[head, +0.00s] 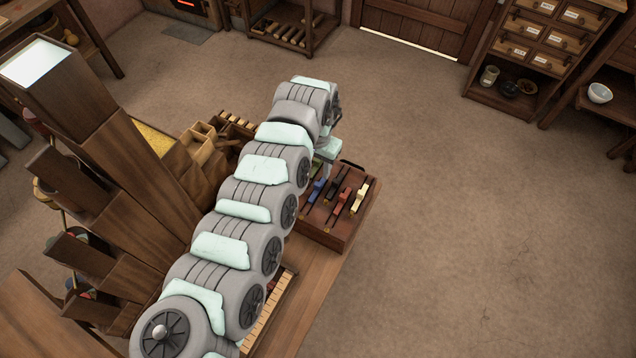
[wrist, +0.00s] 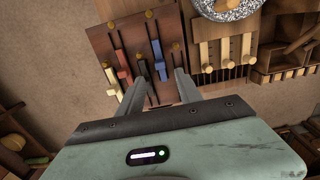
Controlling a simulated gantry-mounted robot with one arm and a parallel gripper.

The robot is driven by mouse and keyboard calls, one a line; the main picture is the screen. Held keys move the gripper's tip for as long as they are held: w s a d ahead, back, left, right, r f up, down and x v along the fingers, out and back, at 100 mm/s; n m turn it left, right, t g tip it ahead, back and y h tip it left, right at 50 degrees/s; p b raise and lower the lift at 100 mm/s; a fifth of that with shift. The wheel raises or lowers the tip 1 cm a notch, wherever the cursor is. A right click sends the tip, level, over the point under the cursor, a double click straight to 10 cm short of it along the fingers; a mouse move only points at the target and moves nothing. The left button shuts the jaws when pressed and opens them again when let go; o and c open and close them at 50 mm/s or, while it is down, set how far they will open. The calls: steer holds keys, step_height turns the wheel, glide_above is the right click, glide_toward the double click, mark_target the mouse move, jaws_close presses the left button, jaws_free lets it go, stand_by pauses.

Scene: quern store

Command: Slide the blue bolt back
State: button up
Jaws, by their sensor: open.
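The blue bolt (wrist: 159,62) sits in its slot on a brown wooden board (wrist: 134,38), the rightmost of several coloured bolts in the wrist view. The head view also shows the blue bolt (head: 317,188) at the left of the row, near my arm. Beside it are a black bolt (wrist: 148,88), a red bolt (wrist: 123,66) and a yellow bolt (wrist: 112,82). My gripper (wrist: 161,76) is open, its two fingers apart on either side of the blue bolt's lower part in the picture. I cannot tell whether they touch it or hang above it.
To the right of the board in the wrist view is a rack with pale wooden keys (wrist: 225,52). Behind it is a round speckled stone (wrist: 228,8). Wooden compartments (wrist: 275,62) lie farther right. The floor (head: 480,230) right of the bench is clear.

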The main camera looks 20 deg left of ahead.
mark_target(318, 184)
step_height(318, 184, down, 9)
steer(key=shift+r+b, duration=0.1)
steer(key=shift+b, duration=0.55)
steer(key=shift+w, duration=0.1)
steer(key=shift+c, duration=0.3)
jaws_close()
stand_by(0.6)
